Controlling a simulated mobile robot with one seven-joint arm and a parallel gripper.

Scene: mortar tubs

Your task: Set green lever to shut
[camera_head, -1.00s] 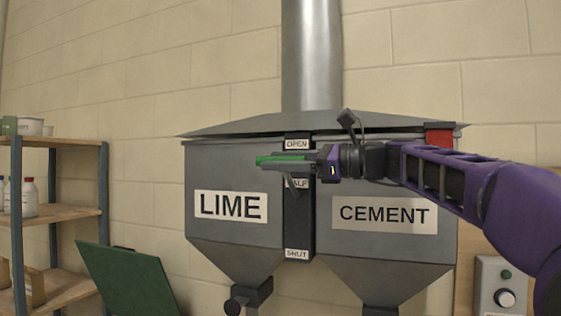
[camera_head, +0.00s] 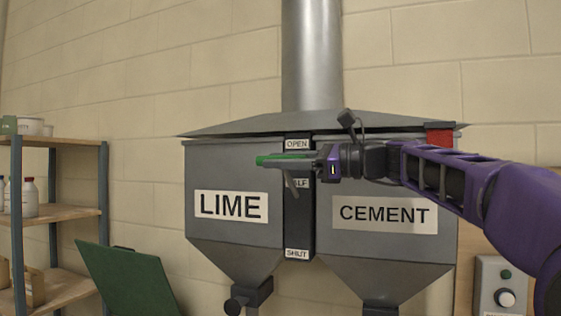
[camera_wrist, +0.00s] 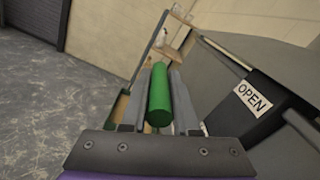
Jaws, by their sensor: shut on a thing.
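The green lever (camera_head: 280,158) sticks out in front of the dark strip (camera_head: 298,220) between the two hoppers. It stands at a height between the OPEN label (camera_head: 297,144) and the HALF label (camera_head: 300,184), which is partly covered. The SHUT label (camera_head: 297,254) is at the strip's lower end. My gripper (camera_head: 292,161) reaches in from the right and is shut on the lever. In the wrist view the green handle (camera_wrist: 159,98) lies lengthwise between the two fingers, with the OPEN label (camera_wrist: 252,97) to the right.
The grey LIME hopper (camera_head: 230,170) and CEMENT hopper (camera_head: 390,170) flank the strip. A shelf (camera_head: 60,210) with bottles stands at left, near a green tilted panel (camera_head: 130,280). A control box (camera_head: 502,285) is at lower right. Free space lies below the gripper, in front of the strip.

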